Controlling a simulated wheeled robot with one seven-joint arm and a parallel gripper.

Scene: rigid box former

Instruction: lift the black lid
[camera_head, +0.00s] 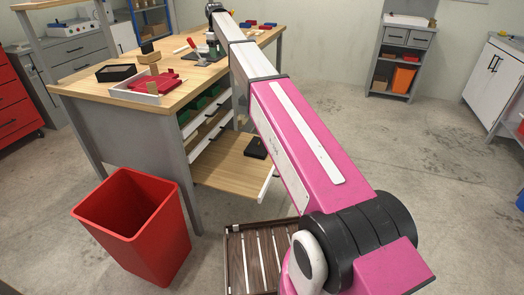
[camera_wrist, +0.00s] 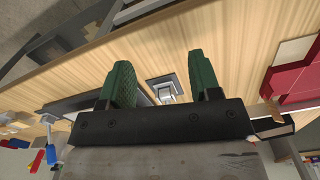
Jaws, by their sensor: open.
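A shallow black tray-like piece (camera_head: 116,72), which may be the black lid, lies on the near left part of the wooden workbench top (camera_head: 180,80) in the head view. I cannot confirm from its shape that it is the lid. My gripper (camera_wrist: 160,78) shows in the wrist view with its two green fingers apart and nothing held between them. Beyond the fingers, a small grey metal piece on a dark base (camera_wrist: 166,88) sits on the wood. In the head view my arm reaches over the far part of the bench, and the gripper is mostly hidden there.
A white tray with red pieces (camera_head: 132,92) stands beside the black piece. Wooden blocks (camera_head: 149,53) stand near it. A black box (camera_head: 256,148) lies on the pulled-out lower shelf (camera_head: 225,165). A red bin (camera_head: 135,225) and slatted crate (camera_head: 240,262) stand on the floor.

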